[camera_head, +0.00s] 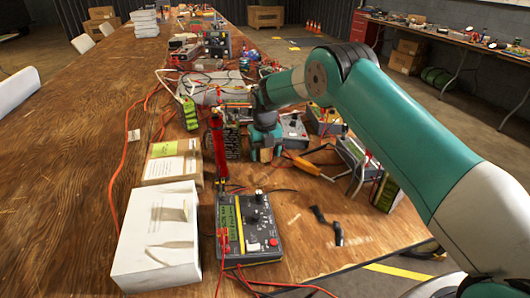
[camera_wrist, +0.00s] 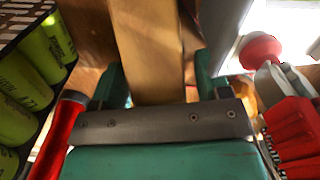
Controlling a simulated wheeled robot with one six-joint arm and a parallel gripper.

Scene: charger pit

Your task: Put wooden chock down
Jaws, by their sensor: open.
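The wooden chock (camera_wrist: 150,50) is a light tan block at the top middle of the wrist view, running away from my gripper. My gripper (camera_wrist: 160,82) is open, with one teal finger on each side of the chock. A narrow gap shows between the chock and the right finger; contact on the left side is unclear. In the head view my gripper (camera_head: 265,148) is low over the cluttered wooden table, and a small tan patch of the chock (camera_head: 266,155) shows at it. The chock's far end and underside are hidden.
A black crate (camera_wrist: 20,22) with green cans stands close left of my gripper in the wrist view, and red-handled tools (camera_wrist: 292,130) lie close right. In the head view, a black meter (camera_head: 250,225), a white box (camera_head: 160,235) and cables crowd the table (camera_head: 70,140).

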